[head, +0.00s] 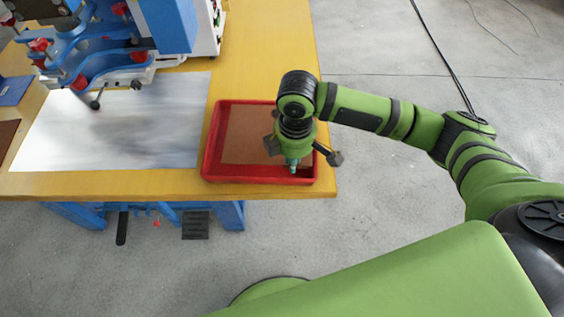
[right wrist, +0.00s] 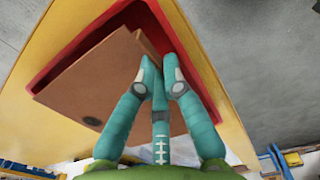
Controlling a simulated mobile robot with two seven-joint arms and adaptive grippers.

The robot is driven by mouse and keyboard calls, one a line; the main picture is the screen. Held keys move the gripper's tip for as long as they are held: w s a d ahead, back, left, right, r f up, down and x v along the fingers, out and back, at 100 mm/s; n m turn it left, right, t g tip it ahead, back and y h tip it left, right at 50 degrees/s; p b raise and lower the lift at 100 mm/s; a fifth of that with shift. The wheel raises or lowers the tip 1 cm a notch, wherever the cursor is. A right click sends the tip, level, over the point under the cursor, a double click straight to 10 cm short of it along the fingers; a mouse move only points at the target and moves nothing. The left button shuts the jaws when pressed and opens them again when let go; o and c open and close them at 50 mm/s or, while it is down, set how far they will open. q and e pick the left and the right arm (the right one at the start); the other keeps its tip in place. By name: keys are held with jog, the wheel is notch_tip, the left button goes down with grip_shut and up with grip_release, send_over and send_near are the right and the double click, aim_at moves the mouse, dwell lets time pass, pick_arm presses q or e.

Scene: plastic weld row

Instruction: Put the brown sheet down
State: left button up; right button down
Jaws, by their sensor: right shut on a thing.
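The brown sheet (head: 243,135) is a flat rectangle seen over the inside of the red tray (head: 211,150) at the table's front right corner. My right gripper (head: 293,164) is above the right part of the tray and partly covers the sheet. In the right wrist view, my right gripper (right wrist: 162,78) is shut on the edge of the brown sheet (right wrist: 95,82). A darker brown strip shows beside its upper edge; I cannot tell whether it is a second sheet. Whether the sheet touches the tray floor is unclear. My left gripper is not in view.
A white panel (head: 165,140) lies on the yellow table (head: 265,40) left of the tray. A blue machine (head: 165,25) with red knobs stands behind it. Another brown piece (head: 6,138) is at the far left edge. Grey floor lies right of the table.

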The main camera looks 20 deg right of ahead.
aim_at(284, 161)
jog(key=shift+w+a+f, duration=0.35)
jog(key=shift+w+f, duration=0.1)
jog(key=shift+w, duration=0.15)
jog(key=shift+w+a+f, duration=0.35)
jog(key=shift+w+f, duration=0.05)
jog(key=shift+w, duration=0.2)
jog(key=shift+f, duration=2.05)
jog(key=c, duration=1.6)
grip_release()
jog(key=shift+f, duration=0.15)
jog(key=shift+c, duration=0.2)
notch_tip(284, 161, up, 12)
jog(key=shift+r, duration=0.2)
